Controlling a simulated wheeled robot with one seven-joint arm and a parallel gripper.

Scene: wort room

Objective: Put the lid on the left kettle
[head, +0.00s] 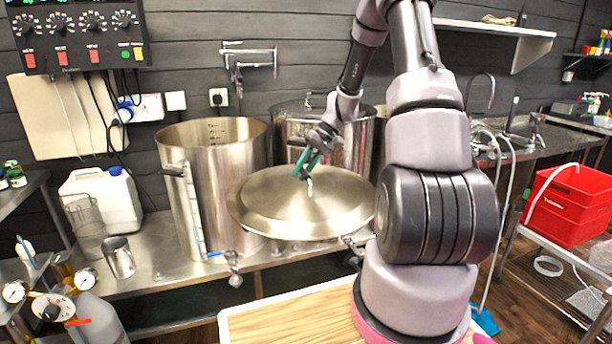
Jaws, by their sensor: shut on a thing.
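The left kettle (214,165) is a tall steel pot with an open top, standing on the steel bench against the wall. The round steel lid (268,212) hangs in the air to the right of the left kettle and nearer to me, slightly tilted. It hides part of the right kettle's front. My gripper (308,172), with green fingers, is shut on the lid's handle at its centre. The fingertips partly hide the handle. The right kettle (290,128) stands behind the lid and has its own cover on top.
A wall tap (248,58) juts out above and between the kettles. A control box (78,36) hangs at the upper left. A white canister (103,200) and a small steel cup (119,257) stand left of the left kettle. A wooden board (290,318) lies in front.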

